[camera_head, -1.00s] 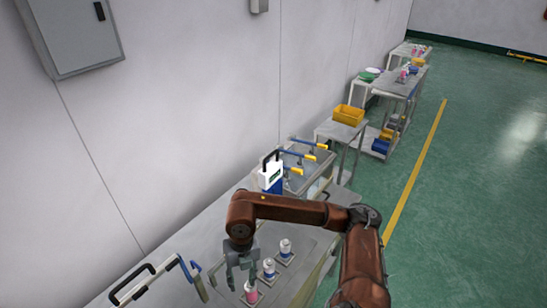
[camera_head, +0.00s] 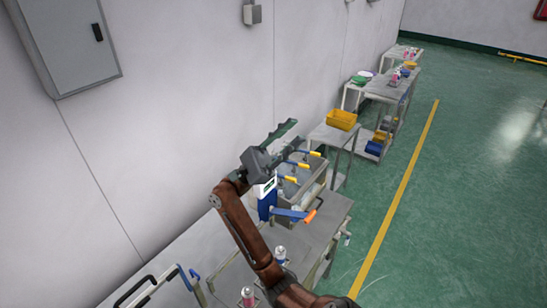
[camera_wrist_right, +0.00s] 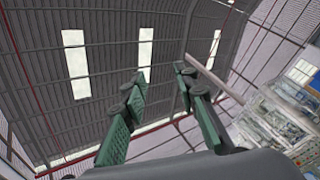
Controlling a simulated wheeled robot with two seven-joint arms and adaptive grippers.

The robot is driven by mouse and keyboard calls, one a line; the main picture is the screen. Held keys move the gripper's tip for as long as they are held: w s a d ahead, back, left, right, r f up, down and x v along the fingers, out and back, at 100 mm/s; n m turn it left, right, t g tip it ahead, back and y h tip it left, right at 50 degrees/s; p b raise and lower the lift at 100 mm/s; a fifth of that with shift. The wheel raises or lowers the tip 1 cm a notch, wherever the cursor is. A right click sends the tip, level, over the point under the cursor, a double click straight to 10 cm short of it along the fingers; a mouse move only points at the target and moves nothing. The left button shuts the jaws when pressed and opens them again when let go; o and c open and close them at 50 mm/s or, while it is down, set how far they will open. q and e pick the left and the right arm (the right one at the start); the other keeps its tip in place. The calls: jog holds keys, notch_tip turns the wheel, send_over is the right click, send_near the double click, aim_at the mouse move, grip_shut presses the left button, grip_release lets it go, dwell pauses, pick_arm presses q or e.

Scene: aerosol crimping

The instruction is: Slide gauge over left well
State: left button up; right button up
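A white-and-blue device with a small dark display, seemingly the gauge (camera_head: 267,190), stands upright at the near end of a grey fixture (camera_head: 313,192) on the bench. A blue lever with an orange tip (camera_head: 293,214) sticks out to the right beside it. My right gripper (camera_head: 284,130) is raised above and behind the gauge, apart from it and pointing up. In the right wrist view its green fingers (camera_wrist_right: 162,80) are spread with nothing between them, against the ceiling. I cannot make out the left well; my forearm and the gauge cover part of the fixture. My left gripper is out of view.
Several yellow-tipped clamp levers (camera_head: 312,153) stand on the fixture. A pink can (camera_head: 248,296) and a blue-banded can (camera_head: 280,256) stand nearer on the bench. A black handle (camera_head: 137,288) is at the lower left. A wall is close behind; open green floor is right.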

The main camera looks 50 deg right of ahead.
jog(key=w+d+f+n+t+h+p, duration=0.1)
jog(key=w+d+f+n+t+h, duration=1)
jog(key=f+n+t, duration=0.7)
jog(key=w+f+n+t+y, duration=0.1)
jog(key=w+f+t, duration=0.2)
jog(key=w+f+n+t+y+p, duration=0.1)
jog(key=w+f+t+y, duration=0.1)
jog(key=w+f+t, duration=0.1)
jog(key=w+f+n+t+y, duration=0.1)
jog(key=w+f+t+y, duration=0.1)
jog(key=f, duration=0.3)
jog(key=shift+w+a+f+t, duration=0.15)
jog(key=shift+w+f+t, duration=0.1)
jog(key=shift+w+t, duration=0.5)
jog(key=d+p, duration=0.1)
jog(key=d, duration=0.1)
jog(key=d+p, duration=0.1)
jog(key=d, duration=0.3)
jog(key=shift+w+p, duration=0.3)
jog(key=shift+p, duration=0.1)
jog(key=shift+d, duration=0.8)
grip_shut()
